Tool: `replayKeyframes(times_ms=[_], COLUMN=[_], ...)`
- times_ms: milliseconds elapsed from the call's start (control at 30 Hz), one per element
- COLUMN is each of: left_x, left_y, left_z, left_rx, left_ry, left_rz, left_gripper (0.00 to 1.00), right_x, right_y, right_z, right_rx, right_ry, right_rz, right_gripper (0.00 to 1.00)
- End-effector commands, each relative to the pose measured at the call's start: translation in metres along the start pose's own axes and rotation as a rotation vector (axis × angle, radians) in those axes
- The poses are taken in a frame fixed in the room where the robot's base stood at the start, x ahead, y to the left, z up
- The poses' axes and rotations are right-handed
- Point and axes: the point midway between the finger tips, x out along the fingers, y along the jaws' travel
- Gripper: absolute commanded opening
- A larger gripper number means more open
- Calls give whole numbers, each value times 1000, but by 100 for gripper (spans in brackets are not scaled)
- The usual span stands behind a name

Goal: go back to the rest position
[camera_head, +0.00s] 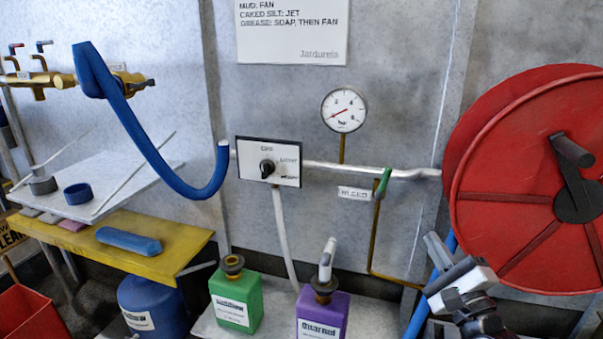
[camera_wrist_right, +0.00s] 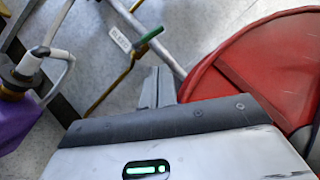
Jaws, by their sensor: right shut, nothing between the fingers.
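My right gripper (camera_head: 436,245) is at the lower right of the head view, in front of the left edge of the red hose reel. It is shut and empty, with its fingers pointing up and left. In the right wrist view its closed fingers (camera_wrist_right: 157,86) point toward the wall pipe, with the red reel (camera_wrist_right: 255,75) to their right. The green bleed lever (camera_wrist_right: 149,36) is beyond the fingertips and apart from them. My left gripper is not in view.
The red reel (camera_head: 480,130) with its dark crank fills the right side. A purple bottle (camera_head: 335,316) and a green bottle (camera_head: 246,290) stand low in the middle. A pressure gauge (camera_head: 344,110) and a dial panel (camera_head: 285,150) are on the wall. A yellow shelf (camera_head: 165,258) is left.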

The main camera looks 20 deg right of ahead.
Motion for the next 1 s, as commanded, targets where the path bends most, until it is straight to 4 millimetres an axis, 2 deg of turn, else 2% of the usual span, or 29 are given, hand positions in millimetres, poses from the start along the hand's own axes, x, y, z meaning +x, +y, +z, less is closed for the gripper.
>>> replayKeyframes(times_ms=[67,133,167,267,400,500,600,700,800,1000], left_x=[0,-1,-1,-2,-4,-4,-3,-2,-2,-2], left_y=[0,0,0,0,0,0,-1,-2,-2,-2], left_z=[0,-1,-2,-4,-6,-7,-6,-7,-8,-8], left_rx=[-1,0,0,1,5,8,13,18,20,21], left_ry=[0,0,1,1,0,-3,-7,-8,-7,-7], left_rz=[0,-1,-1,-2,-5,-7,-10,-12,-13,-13], left_gripper=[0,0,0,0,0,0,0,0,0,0], right_x=[-1,-6,-10,-33,-88,-132,-169,-197,-213,-220], right_y=[3,15,24,68,140,178,203,218,224,228], right_z=[1,6,9,28,68,96,121,137,147,152], right_rx=[-14,-72,-117,-355,-831,-1163,-1436,-1632,-1751,-1814], right_ry=[0,-2,-6,-44,-210,-394,-589,-753,-862,-922], right_rz=[10,49,76,217,455,579,649,677,680,677], right_gripper=[0,0,0,0,0,0,0,0,0,0])
